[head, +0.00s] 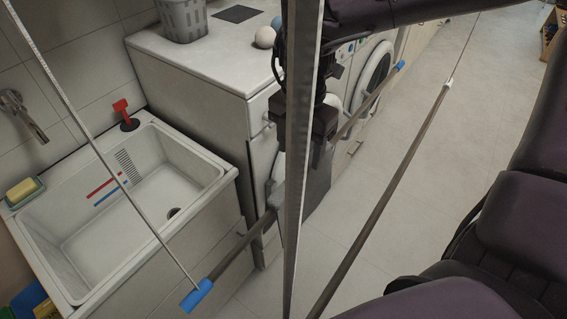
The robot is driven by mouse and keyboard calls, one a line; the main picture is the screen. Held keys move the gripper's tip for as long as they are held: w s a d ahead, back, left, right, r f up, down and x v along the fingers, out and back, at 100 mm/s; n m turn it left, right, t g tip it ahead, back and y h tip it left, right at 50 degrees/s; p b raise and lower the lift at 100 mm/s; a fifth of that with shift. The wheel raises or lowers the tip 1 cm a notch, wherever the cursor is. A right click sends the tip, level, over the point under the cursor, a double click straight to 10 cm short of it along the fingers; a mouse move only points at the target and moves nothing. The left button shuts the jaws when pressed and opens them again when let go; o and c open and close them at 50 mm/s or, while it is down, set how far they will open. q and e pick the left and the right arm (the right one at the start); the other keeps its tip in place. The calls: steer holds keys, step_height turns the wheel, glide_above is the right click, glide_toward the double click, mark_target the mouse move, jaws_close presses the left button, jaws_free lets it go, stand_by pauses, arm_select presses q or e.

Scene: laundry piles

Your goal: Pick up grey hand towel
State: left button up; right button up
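A grey cloth (317,186), which looks like the grey hand towel, hangs by a brown rail with blue end caps (232,262) in the middle of the head view. An arm comes in from the upper right, so I take its black gripper (312,138) as my right one. It points down at the top of the cloth and overlaps it in the picture. A metal upright hides part of the fingers and cloth, so I cannot tell whether the fingers are open or shut on it. My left gripper is not in view.
The metal upright (300,180) and a second rail (383,195) stand close by. A white sink (85,245) is at left. Tiled floor (440,170) is clear at right.

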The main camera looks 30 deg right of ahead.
mark_target(304, 170)
steer(key=shift+s+f, duration=0.15)
steer(key=shift+f, duration=0.35)
steer(key=f+b, duration=0.1)
steer(key=s+f+b, duration=0.1)
steer(key=shift+s+f, duration=0.3)
steer(key=shift+f, duration=0.1)
steer(key=f+b, duration=0.1)
steer(key=f, duration=0.2)
steer(key=shift+w+b, duration=0.3)
steer(key=shift+b, duration=0.1)
steer(key=shift+f, duration=0.3)
steer(key=shift+r, duration=0.1)
steer(key=c, duration=1.1)
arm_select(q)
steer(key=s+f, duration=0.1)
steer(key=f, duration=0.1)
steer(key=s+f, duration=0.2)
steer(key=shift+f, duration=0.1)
